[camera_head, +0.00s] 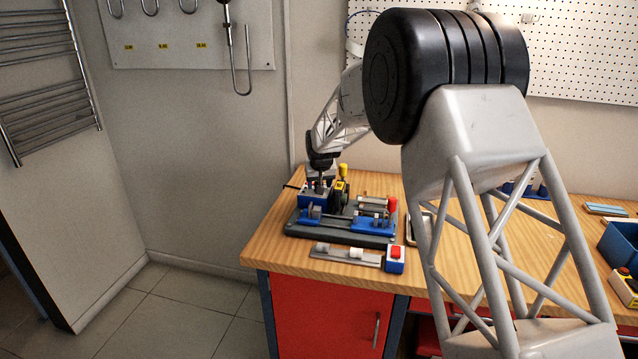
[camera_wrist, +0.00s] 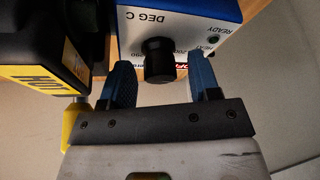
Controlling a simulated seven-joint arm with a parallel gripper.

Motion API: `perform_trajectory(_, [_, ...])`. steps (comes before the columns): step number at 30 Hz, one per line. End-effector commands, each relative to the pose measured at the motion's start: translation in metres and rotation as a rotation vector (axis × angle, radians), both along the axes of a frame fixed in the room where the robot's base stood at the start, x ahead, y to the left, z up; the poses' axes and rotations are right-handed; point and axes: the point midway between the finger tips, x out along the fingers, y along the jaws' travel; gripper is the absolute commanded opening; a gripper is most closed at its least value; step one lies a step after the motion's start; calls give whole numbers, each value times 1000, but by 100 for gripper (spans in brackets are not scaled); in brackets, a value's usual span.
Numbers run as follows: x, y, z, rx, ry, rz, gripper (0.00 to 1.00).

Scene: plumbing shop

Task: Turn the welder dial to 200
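The welder's control box (camera_wrist: 200,15) is blue with a white face marked "DEG C" and "READY". Its black round dial (camera_wrist: 158,62) sticks out from that face. Small print beside the dial is partly hidden, and I cannot tell which number it points to. My gripper (camera_wrist: 163,80) is open, with one blue fingertip on each side of the dial. Gaps show between the dial and both fingers. In the head view the blue box (camera_head: 312,199) stands at the back left of the welder's base, and my gripper (camera_head: 318,178) reaches down over it; the dial is hidden there.
A black and yellow heater part (camera_wrist: 40,60) marked "HOT" is close to the left finger. The dark welder base (camera_head: 340,234) carries blue clamps (camera_head: 372,223). A red-button box (camera_head: 395,259) and a strip with white pieces (camera_head: 345,255) lie in front on the wooden bench (camera_head: 270,254).

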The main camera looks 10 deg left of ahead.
Motion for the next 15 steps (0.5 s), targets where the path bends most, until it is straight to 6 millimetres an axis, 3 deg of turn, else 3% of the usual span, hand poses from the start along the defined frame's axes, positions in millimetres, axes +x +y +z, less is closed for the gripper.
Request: perform_trajectory(15, [-3,-1,10,1,-2,0,57])
